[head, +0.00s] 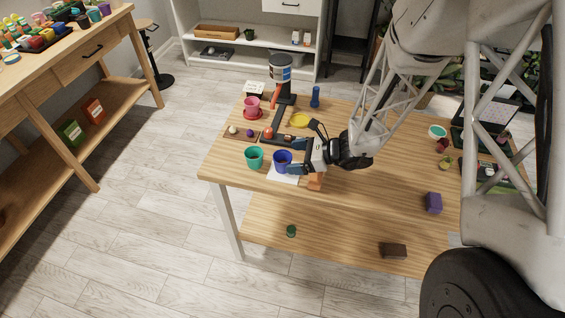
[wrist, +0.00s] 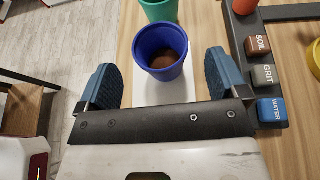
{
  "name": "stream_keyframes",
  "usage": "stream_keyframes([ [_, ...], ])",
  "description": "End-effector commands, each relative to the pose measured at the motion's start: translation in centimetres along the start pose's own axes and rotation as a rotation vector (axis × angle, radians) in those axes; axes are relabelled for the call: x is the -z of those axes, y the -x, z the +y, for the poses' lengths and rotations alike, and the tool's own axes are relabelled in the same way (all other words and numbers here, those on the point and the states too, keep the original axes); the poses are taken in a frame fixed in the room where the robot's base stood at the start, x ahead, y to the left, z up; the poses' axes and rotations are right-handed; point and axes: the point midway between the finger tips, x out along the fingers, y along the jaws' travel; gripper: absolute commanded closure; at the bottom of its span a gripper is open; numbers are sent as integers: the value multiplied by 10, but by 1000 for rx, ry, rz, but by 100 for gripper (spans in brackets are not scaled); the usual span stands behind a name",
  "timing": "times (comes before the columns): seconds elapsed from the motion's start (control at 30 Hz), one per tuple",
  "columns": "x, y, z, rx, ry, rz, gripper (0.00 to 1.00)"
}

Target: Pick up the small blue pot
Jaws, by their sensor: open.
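The small blue pot (head: 282,158) stands upright on a white sheet (head: 284,178) near the front edge of the wooden table. It has brown soil inside, as the wrist view shows (wrist: 162,51). My gripper (wrist: 162,84) is open, with one blue-padded finger on each side of the pot's near side. The pot lies ahead of and partly between the fingertips, with gaps visible on both sides. In the head view my gripper (head: 294,167) is at the pot's right. Whether a finger touches the pot is hidden there.
A green pot (head: 254,158) stands just left of the blue pot. A dark frame with buttons for soil (wrist: 257,45), grit (wrist: 264,75) and water (wrist: 270,109) lies close to my right finger.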

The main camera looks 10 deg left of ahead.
Motion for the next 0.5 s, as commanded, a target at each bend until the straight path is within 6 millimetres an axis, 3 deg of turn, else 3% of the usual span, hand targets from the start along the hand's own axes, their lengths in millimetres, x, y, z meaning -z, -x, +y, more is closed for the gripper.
stream_keyframes([
  [0.5, -2, -43, 0, 0, -1, 0, 8],
])
